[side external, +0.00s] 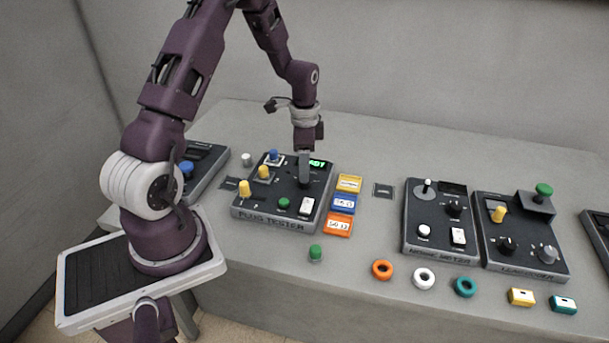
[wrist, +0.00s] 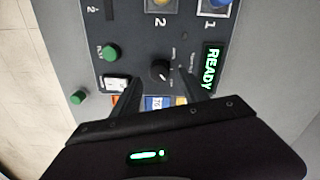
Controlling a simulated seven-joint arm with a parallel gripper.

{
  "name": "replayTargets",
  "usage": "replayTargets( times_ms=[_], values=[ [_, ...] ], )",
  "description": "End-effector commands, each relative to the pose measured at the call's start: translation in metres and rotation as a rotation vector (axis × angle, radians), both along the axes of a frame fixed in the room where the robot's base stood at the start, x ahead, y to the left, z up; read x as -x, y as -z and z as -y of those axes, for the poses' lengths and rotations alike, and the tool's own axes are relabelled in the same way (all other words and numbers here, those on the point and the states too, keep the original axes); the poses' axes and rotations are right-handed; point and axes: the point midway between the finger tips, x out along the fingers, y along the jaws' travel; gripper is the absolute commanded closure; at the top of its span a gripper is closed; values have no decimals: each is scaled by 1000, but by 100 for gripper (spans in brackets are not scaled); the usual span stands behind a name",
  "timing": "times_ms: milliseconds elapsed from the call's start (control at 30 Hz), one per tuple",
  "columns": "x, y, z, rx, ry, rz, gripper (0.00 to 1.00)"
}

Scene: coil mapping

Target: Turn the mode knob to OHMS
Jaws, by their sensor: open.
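The plug tester (side external: 278,225) is a dark panel with a grey front lip. Its black round mode knob (wrist: 160,70) shows in the wrist view, with small labels around it too blurred to read. A pale mark shows on the knob, but I cannot tell which label it faces. My gripper (side external: 304,183) points down over the panel, hiding the knob in the side view. In the wrist view my gripper (wrist: 159,78) is open, with one finger on each side of the knob. I cannot tell whether the fingers touch it.
The display (wrist: 211,68) reads READY in green. A green button (wrist: 110,53) and white rocker switch (wrist: 115,82) sit near the knob. Yellow, blue and orange blocks (side external: 344,204) lie right of the panel. Other panels (side external: 441,222) stand farther right.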

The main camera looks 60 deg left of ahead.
Motion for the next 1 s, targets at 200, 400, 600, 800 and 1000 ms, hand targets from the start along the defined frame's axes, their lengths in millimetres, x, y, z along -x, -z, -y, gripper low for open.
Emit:
replayTargets(
  times_ms=[200,400,600,800,1000],
  values=[
    [0,32,1,1,1,-2,48],
    [0,35,1,0,0,0,48],
    [0,35,1,0,0,0,72],
    [0,35,1,0,0,0,100],
    [0,34,1,0,-15,0,100]
  ],
)
